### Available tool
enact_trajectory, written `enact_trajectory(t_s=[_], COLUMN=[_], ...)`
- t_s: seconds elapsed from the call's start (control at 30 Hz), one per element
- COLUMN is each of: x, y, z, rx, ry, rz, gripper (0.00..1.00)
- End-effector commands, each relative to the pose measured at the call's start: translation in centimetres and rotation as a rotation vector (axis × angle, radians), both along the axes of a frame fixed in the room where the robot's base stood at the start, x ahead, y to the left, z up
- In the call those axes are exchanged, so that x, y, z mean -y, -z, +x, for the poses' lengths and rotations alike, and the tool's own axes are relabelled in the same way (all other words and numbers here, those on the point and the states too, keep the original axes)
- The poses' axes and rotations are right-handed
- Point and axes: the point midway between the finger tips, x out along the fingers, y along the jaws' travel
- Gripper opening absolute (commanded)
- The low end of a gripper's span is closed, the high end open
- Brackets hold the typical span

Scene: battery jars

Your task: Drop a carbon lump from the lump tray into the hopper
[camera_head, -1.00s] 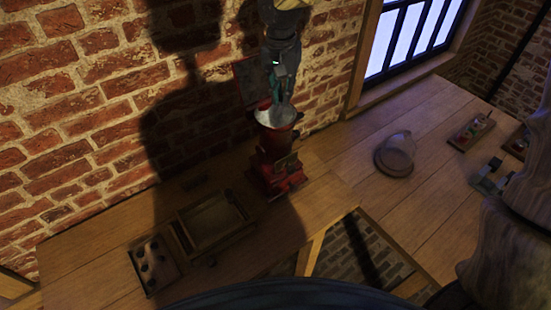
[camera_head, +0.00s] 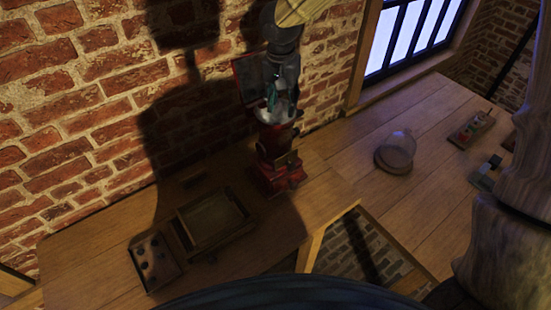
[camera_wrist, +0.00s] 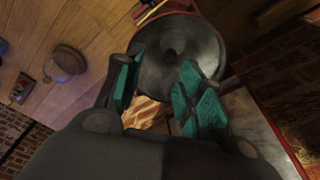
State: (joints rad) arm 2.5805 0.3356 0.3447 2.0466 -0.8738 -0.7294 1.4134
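The red hopper machine (camera_head: 277,170) stands on the bench against the brick wall, with a pale metal bowl (camera_head: 268,117) on top. My gripper (camera_head: 276,100) is pointing down right over this bowl. In the wrist view my gripper (camera_wrist: 160,88) has its teal-padded fingers spread apart, with nothing between them. The grey bowl (camera_wrist: 205,50) lies just beyond the fingertips. A dark rounded shape sits at its middle; I cannot tell whether it is a lump or the bowl's throat. The lump tray (camera_head: 171,278) holds several dark lumps at the bench's lower left.
A shallow wooden box (camera_head: 237,232) lies between the lump tray and the hopper machine. A glass dome (camera_head: 397,150) and a small tray of coloured items (camera_head: 470,130) stand on the bench to the right. A red-framed panel (camera_head: 248,78) is behind my gripper by the wall.

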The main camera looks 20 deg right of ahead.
Motion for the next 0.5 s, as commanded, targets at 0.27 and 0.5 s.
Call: enact_trajectory(t_s=[0.27,0.5], x=[0.0,-0.2], y=[-0.1,-2.2], z=[0.0,-0.1], rx=[0.0,0.004], ry=[0.0,0.001], rz=[0.0,0.0], gripper=[0.4,0.4])
